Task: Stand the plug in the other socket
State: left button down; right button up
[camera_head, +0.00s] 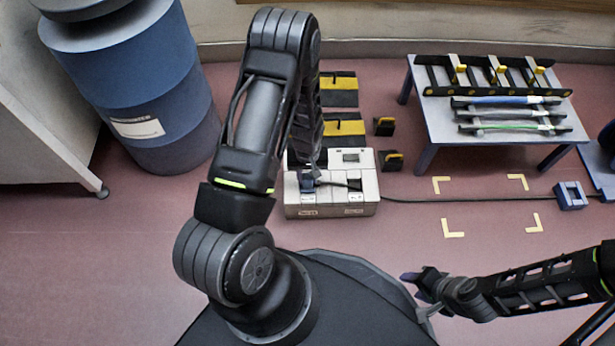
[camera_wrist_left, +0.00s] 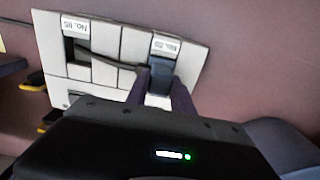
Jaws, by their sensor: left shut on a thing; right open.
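A dark blue-grey plug (camera_wrist_left: 160,77) is between the purple fingers of my left gripper (camera_wrist_left: 161,95), which is shut on it. It is at the labelled socket position on one side of the white socket box (camera_head: 333,204). I cannot tell whether it sits in that socket or just above it. A dark lead runs from the plug across the box. The other socket, a dark opening (camera_wrist_left: 74,50) below its own label, appears empty in the left wrist view. In the head view my left gripper (camera_head: 307,172) is partly hidden by its arm. My right gripper (camera_head: 418,292) is open and empty, away from the box.
A black cable (camera_head: 460,200) runs along the floor from the box to a blue block (camera_head: 571,196). A grey table (camera_head: 427,119) with racks stands at the back right; a blue drum (camera_head: 170,90) stands left.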

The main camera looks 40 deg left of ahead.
pick_arm(q)
jog(key=shift+f, duration=0.2)
jog(key=c, duration=1.1)
grip_release()
jog(key=shift+r, duration=0.1)
jog(key=shift+r, duration=0.15)
jog(key=shift+r, duration=0.3)
notch_tip(320, 180, up, 11)
jog(key=p, duration=0.5)
jog(key=shift+r, duration=0.2)
